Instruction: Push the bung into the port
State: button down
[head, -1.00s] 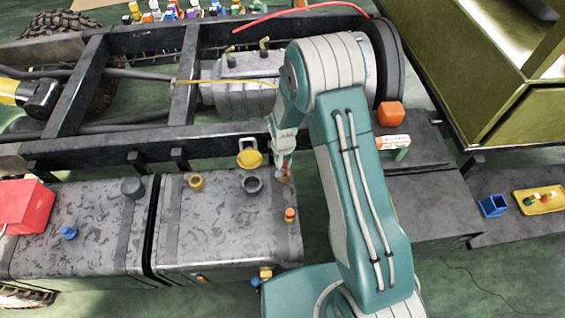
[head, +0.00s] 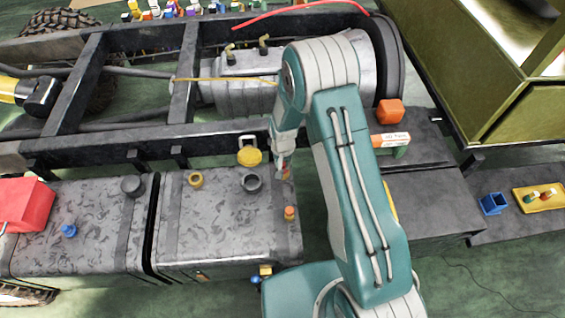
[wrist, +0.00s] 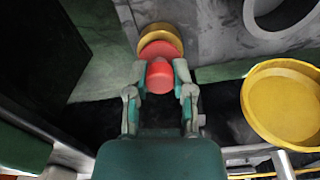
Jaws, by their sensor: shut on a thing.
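In the wrist view my gripper (wrist: 160,88) is shut on the red bung (wrist: 160,70), with a finger on each side of its narrow stem. The bung's wider round flange faces away from my palm. A gold-yellow round collar (wrist: 153,38) shows just beyond the flange, partly hidden by it. I cannot tell whether the bung is inside it or only in front of it. In the head view my gripper (head: 282,166) is small and partly hidden by my arm, at the far right corner of the right-hand tank (head: 220,225).
A dark open filler neck (head: 251,183) and a yellow cap (head: 249,157) are close left of my gripper. A yellow ring (head: 195,180) and an orange fitting (head: 290,213) are also on the tank. The chassis rail (head: 215,139) runs just behind.

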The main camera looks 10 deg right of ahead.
jog(key=shift+f, duration=0.5)
jog(key=shift+c, duration=2)
grip_release()
notch_tip(320, 180, up, 12)
jog(key=shift+f, duration=0.1)
